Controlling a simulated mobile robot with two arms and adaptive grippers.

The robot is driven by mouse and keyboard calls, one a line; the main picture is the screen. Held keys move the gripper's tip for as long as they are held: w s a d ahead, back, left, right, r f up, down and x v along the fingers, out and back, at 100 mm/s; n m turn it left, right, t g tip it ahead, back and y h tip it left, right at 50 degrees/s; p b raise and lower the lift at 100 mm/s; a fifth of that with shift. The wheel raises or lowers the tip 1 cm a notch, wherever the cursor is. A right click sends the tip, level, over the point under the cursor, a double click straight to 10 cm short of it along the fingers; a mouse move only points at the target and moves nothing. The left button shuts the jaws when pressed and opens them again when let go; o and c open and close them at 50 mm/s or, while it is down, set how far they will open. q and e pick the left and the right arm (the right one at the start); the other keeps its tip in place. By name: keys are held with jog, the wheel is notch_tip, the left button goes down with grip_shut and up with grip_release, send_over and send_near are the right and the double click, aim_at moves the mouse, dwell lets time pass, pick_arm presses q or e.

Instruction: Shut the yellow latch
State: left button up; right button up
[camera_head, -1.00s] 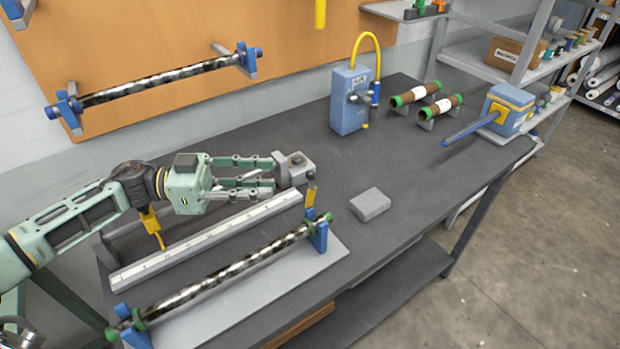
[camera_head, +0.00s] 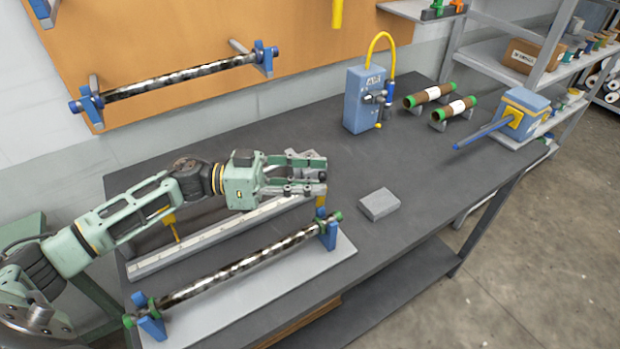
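The yellow latch (camera_head: 321,203) stands on the right blue post (camera_head: 328,234) of the bench cradle. Its upper part is hidden behind my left gripper, so I cannot tell its full angle. A dark mottled roller (camera_head: 245,262) with green ends lies across this post and the left blue post (camera_head: 150,318). My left gripper (camera_head: 320,176) is over the bench, just above and behind the latch. Its fingers look apart, with nothing clearly held between them. I cannot tell whether a finger touches the latch. My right gripper is not in view.
A white ruled bar (camera_head: 205,236) lies behind the roller, with a yellow hooked part (camera_head: 173,225) near my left forearm. A grey block (camera_head: 379,204) lies to the right. A blue box (camera_head: 364,100) with a yellow hose stands farther back. The bench between them is clear.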

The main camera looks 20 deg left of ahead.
pick_arm(q)
grip_shut()
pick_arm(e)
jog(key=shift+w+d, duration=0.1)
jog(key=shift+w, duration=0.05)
pick_arm(q)
jog(key=shift+s+f, duration=0.15)
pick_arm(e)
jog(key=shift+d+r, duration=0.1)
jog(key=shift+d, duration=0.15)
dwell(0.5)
pick_arm(q)
jog(key=shift+d, duration=0.1)
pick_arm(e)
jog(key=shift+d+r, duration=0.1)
